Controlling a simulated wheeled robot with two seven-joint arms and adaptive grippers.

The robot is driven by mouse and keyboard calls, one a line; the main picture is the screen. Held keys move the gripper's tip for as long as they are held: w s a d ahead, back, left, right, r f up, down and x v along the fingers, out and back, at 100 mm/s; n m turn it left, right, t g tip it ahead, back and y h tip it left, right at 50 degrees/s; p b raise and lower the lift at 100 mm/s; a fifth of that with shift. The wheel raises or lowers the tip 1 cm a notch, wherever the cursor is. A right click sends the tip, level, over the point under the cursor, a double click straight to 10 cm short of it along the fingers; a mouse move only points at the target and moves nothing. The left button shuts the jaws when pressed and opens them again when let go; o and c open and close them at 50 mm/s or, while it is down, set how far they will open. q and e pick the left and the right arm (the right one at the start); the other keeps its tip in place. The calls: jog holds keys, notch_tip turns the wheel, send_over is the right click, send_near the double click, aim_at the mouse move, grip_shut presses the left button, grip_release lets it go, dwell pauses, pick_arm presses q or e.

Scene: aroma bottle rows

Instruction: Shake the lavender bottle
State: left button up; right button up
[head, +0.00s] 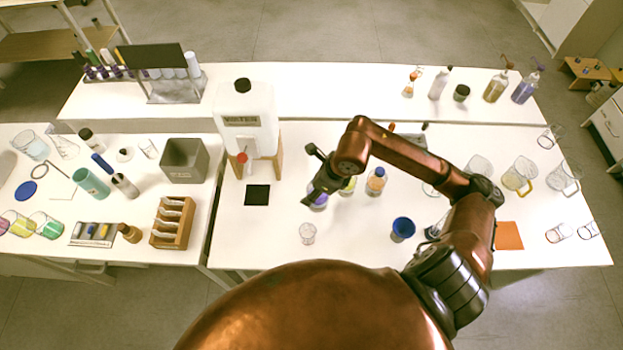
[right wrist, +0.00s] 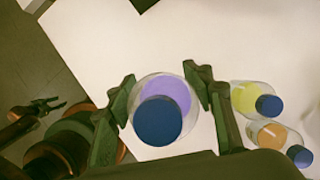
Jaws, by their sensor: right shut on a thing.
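The lavender bottle (right wrist: 165,95) is a clear round bottle with purple contents and a dark blue cap, seen from above in the right wrist view. My right gripper (right wrist: 163,88) has a finger on each side of it and is shut on it. In the head view the purple of the bottle (head: 318,201) shows just below my right gripper (head: 314,188), which hides most of it. I cannot tell whether it touches the table. My left gripper is not seen in the head view.
A yellow bottle (right wrist: 247,98) and an orange bottle (right wrist: 270,134) stand close to the right of the held one. A large white container (head: 247,105) stands behind left.

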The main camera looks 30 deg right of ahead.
aim_at(311, 188)
jog(key=shift+s+a+r, duration=0.5)
jog(key=shift+s, duration=0.25)
jog(key=shift+s+a+r, duration=0.1)
jog(key=shift+s+r, duration=0.05)
jog(key=shift+r, duration=0.1)
jog(key=shift+s+r+p, duration=0.1)
jog(key=shift+r+p, duration=1.7)
jog(key=shift+r, duration=1.05)
jog(key=o, duration=1)
jog(key=shift+c, duration=0.2)
jog(key=c, duration=0.8)
notch_tip(311, 188, up, 6)
jog(key=shift+r, duration=0.15)
jog(key=shift+c, duration=0.4)
jog(key=f, duration=0.6)
jog(key=shift+s+a+f, duration=0.15)
jog(key=shift+a+f, duration=0.05)
jog(key=shift+f, duration=0.1)
jog(key=r, duration=0.5)
jog(key=shift+w+d+r, duration=0.3)
jog(key=shift+d+r, duration=0.05)
jog(key=shift+d, duration=0.05)
jog(key=shift+s+a, duration=0.1)
jog(key=shift+s, duration=0.05)
jog(key=f, duration=0.5)
jog(key=shift+s+a+f, duration=0.1)
jog(key=shift+a+f, duration=0.2)
jog(key=shift+f, duration=0.1)
jog(key=shift+d+r, duration=0.15)
jog(key=shift+d, duration=0.15)
